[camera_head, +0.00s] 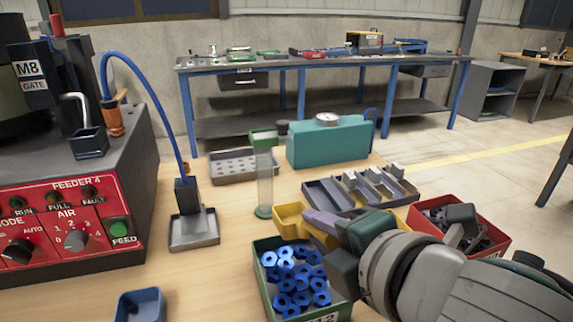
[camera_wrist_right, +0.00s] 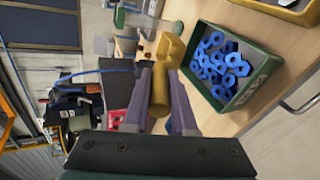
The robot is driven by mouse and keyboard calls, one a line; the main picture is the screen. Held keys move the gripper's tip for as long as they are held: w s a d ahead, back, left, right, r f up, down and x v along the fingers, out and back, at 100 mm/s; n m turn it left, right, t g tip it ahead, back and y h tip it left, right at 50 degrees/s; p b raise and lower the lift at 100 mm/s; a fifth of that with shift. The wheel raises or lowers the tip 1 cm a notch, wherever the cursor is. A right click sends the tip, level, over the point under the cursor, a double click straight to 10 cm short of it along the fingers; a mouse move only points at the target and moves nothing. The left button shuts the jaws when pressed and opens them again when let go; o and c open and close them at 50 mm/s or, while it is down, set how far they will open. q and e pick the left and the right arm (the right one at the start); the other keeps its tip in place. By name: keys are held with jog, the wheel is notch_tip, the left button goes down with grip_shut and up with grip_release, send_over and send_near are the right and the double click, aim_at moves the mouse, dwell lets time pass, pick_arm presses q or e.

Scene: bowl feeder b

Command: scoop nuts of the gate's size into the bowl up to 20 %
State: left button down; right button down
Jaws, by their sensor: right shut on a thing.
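My right gripper (camera_head: 322,228) comes in from the right, shut on the handle of a yellow scoop (camera_head: 290,220). In the right wrist view the scoop (camera_wrist_right: 163,48) sits between the purple fingers (camera_wrist_right: 161,88); I see no nuts in it. The scoop is above the back of a green box (camera_head: 258,291) of large blue nuts (camera_head: 296,280), whose label ends in "12". A red box (camera_head: 494,247) holds dark nuts. The gate sign (camera_head: 31,77) on the feeder reads "M8". The feeder bowl (camera_head: 12,95) is cut off at the left edge; its inside is hidden. My left gripper is not in view.
The feeder's red panel (camera_head: 60,225) fills the left. A clear tube (camera_head: 264,185) with a green top stands mid-table, before a teal scale (camera_head: 330,143). A compartment tray (camera_head: 345,192) lies behind the scoop. A yellow box (camera_head: 400,211) is partly hidden by my arm. A blue cup (camera_head: 140,305) stands in front.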

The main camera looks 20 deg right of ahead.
notch_tip(320, 180, down, 10)
jog(key=g+b, duration=0.1)
jog(key=b, duration=0.4)
jog(key=shift+w+g+b, duration=0.3)
jog(key=shift+w, duration=0.1)
jog(key=shift+r, duration=0.15)
dwell(0.4)
